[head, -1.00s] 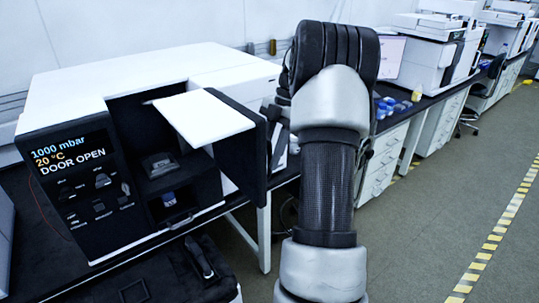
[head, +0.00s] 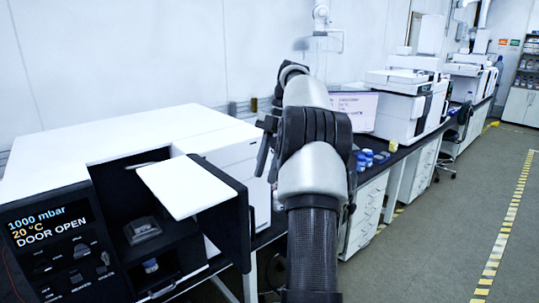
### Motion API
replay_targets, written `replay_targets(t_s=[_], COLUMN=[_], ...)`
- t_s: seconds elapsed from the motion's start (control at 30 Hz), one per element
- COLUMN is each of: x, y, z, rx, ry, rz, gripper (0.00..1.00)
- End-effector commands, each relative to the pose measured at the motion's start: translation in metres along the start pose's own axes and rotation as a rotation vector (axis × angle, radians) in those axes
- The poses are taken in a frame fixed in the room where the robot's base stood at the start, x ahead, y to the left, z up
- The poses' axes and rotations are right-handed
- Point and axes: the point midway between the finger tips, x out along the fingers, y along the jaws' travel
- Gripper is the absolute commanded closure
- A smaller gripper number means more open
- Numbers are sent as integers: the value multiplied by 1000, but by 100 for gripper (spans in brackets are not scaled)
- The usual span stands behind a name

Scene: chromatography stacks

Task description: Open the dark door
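The dark door (head: 236,232) belongs to the white and black instrument (head: 110,145) at the left of the head view. It is swung outward, and a white panel (head: 188,186) joins its top. The display (head: 48,222) reads "DOOR OPEN", 1000 mbar and 20 °C. Behind the door, the open chamber holds a dark block (head: 141,230) and a small blue-and-white item (head: 151,266). My gripper (head: 264,146) shows partly as dark fingers left of my arm, behind and above the door's edge. It appears apart from the door. My arm hides much of it, and its opening is unclear.
The bench behind my arm carries blue-capped containers (head: 368,157), a monitor (head: 356,108) and white instruments (head: 405,105). White drawers (head: 368,212) stand below. The floor at the right, with a yellow-striped line (head: 503,235), is clear.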

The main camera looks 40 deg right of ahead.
Motion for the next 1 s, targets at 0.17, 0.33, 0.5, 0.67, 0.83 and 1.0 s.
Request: replay_targets(t_s=[0.17,0.33,0.5,0.67,0.83,1.0], x=[-22,-26,-26,-26,-26,-28], y=[0,0,0,0,0,10], z=[0,0,0,0,0,-31], rx=[1,1,1,1,1,86], ry=[0,0,0,0,-1,-47], rz=[0,0,-1,0,0,-13], gripper=[71,71,71,71,71,71])
